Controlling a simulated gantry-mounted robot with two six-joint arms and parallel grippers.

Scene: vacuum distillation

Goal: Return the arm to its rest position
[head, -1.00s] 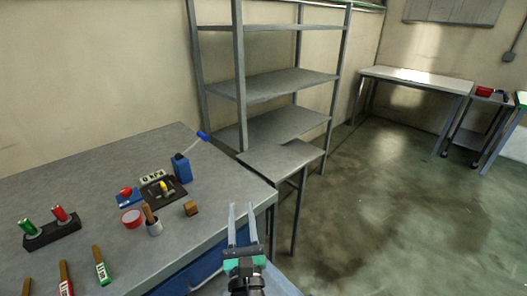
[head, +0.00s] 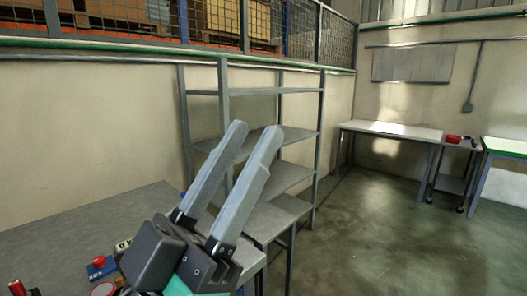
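My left gripper (head: 250,144) is large in the middle of the head view, close to the camera, with its two long grey fingers pointing up and to the right. The fingers are apart, with a narrow gap and nothing between them. The gripper is raised in front of the grey shelving unit and the right end of the workbench (head: 70,232). It hides part of the bench top and the things there. My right gripper is not in view.
On the bench's near left are a red-knobbed blue device (head: 101,266) and a red-topped item (head: 17,287). The metal shelving unit (head: 223,120) stands behind. A white table (head: 390,130) and a cart (head: 455,165) stand at the far right. The floor (head: 370,230) between is clear.

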